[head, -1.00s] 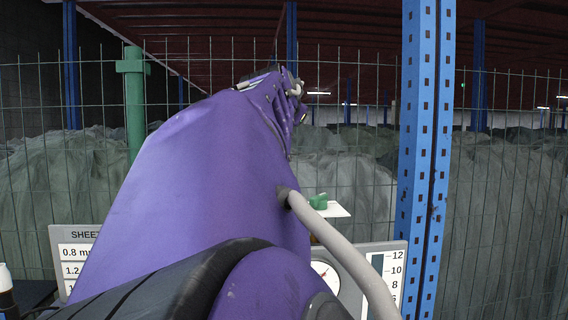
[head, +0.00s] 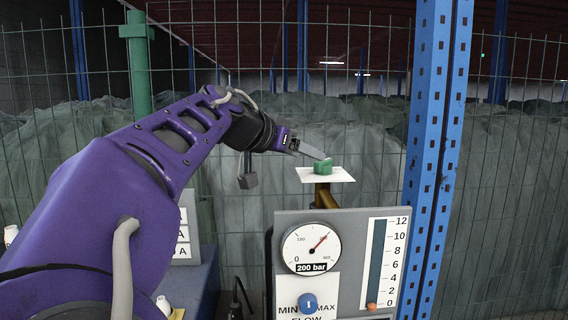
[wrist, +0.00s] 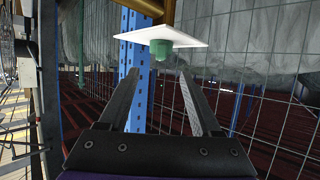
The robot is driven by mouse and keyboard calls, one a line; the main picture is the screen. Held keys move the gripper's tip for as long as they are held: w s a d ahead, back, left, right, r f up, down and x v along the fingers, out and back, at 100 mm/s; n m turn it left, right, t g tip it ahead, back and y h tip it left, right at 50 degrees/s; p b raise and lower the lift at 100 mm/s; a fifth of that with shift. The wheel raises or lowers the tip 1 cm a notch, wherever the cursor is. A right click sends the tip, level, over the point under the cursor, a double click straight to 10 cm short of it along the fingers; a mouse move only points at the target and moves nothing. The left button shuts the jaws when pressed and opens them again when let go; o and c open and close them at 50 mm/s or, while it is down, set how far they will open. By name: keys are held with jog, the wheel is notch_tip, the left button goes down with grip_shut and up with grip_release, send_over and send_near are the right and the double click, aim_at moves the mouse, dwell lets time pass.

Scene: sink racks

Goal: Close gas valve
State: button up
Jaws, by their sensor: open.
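The gas valve shows as a green knob (head: 323,167) on a square white plate (head: 338,174), above a brass-coloured pipe (head: 325,196). In the wrist view the picture is upside down, and the green knob (wrist: 161,49) appears below the white plate (wrist: 150,38). My gripper (head: 316,153) is at the upper left of the knob, its fingertips close to it. In the wrist view the two fingers of my gripper (wrist: 160,73) are spread apart with nothing between them, and the knob lies just past the tips, centred in the gap. I cannot tell whether a tip touches it.
A grey panel (head: 350,222) with a pressure gauge (head: 310,248), a level scale and a blue knob (head: 308,303) stands just below the valve. A blue post (head: 432,130) rises close on the right. A wire fence runs behind.

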aim_at(323, 166)
jog(key=x, duration=0.8)
jog(key=shift+w+d+f, duration=0.2)
jog(key=shift+w+d, duration=0.05)
jog(key=shift+w, duration=0.05)
jog(key=shift+c, duration=0.2)
grip_shut()
